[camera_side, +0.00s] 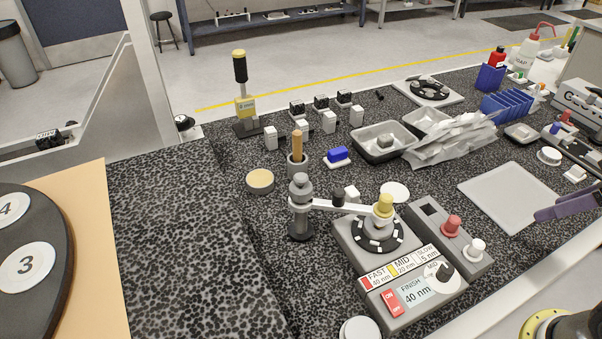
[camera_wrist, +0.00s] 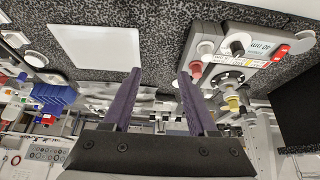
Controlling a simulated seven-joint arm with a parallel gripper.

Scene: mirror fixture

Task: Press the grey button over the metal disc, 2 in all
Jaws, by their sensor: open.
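I cannot tell which grey part is the button over the metal disc. My gripper (camera_wrist: 153,60) is open and empty, its purple fingers apart. In the side view its purple fingers (camera_side: 568,207) show at the right edge, well away from the machine.
A control box (camera_side: 466,251) with a red and a white button adjoins the machine. Metal trays (camera_side: 381,142), a pale cloth pile (camera_side: 450,138) and blue racks (camera_side: 510,103) stand behind.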

